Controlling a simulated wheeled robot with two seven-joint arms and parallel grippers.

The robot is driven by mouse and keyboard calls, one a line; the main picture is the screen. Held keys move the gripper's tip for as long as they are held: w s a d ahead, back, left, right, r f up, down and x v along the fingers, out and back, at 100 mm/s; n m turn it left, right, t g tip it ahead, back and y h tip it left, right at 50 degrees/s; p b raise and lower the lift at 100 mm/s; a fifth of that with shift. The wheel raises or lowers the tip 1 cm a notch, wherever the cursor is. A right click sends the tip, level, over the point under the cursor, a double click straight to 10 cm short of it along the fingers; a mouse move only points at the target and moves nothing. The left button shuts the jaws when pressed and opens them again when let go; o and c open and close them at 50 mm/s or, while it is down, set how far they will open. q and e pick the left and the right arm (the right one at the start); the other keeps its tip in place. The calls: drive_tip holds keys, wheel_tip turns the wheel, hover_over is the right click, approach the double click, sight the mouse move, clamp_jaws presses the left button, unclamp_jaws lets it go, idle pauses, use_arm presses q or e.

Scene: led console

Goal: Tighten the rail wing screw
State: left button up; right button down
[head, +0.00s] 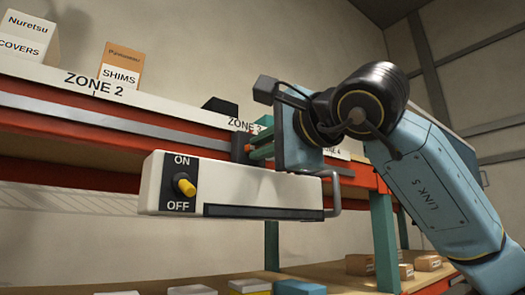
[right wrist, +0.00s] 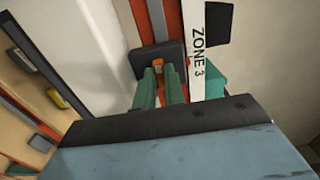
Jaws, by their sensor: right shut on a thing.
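A white LED console box (head: 236,188) hangs below the rail, with an ON/OFF plate and a yellow toggle lever (head: 184,186) on its left end. The grey rail (head: 120,123) runs along the red shelf beam. My right gripper (head: 260,150) is at the rail, just above the console. Its green fingers (right wrist: 162,82) reach a dark clamp plate (right wrist: 150,55) in the right wrist view and are close together. They are shut on the wing screw, which is mostly hidden between them. My left gripper is not in view.
A SHIMS box (head: 119,68) and a COVERS box (head: 26,32) stand on the upper shelf at the left. A dark object (head: 220,106) sits near the ZONE 3 label. Several boxes lie on the lower shelf (head: 340,270). A green upright (head: 384,240) stands below my right arm.

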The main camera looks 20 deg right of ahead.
idle(0.3)
drive_tip(key=c, duration=1.5)
unclamp_jaws()
drive_tip(key=shift+o, duration=0.2)
drive_tip(key=shift+s, duration=0.1)
drive_tip(key=b+v, duration=0.3)
drive_tip(key=v, duration=1)
drive_tip(key=shift+s, duration=0.2)
